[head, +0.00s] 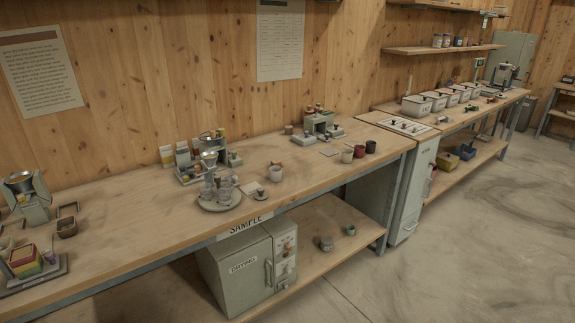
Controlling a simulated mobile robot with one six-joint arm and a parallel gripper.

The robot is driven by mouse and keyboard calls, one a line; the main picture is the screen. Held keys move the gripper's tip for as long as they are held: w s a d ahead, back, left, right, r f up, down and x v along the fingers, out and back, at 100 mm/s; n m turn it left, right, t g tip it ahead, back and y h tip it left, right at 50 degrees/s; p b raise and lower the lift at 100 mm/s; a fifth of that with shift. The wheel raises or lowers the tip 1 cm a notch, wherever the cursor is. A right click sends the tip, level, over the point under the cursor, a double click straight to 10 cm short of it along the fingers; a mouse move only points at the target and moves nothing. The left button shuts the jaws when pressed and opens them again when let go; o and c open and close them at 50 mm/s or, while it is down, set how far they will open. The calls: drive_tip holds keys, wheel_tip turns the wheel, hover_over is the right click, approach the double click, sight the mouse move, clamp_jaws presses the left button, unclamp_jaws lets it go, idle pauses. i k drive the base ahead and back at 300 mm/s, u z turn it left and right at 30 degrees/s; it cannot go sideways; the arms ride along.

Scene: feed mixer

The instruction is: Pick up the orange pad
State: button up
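I cannot single out an orange pad for certain. A small stack of coloured pieces (25,262), with red, yellow and green showing, stands on a dark tray (50,274) at the near left end of the bench. My gripper is not in view.
The long wooden bench (130,215) runs along the wall. A drying cabinet (240,270) is on the shelf below. The floor at right is clear.

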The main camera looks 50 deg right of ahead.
sight(277, 163)
drive_tip(key=z, duration=4.4)
drive_tip(key=i, duration=0.1)
drive_tip(key=u, duration=3)
drive_tip(key=k, duration=0.9)
drive_tip(key=u, duration=0.2)
drive_tip(key=i, duration=0.8)
drive_tip(key=z, duration=0.05)
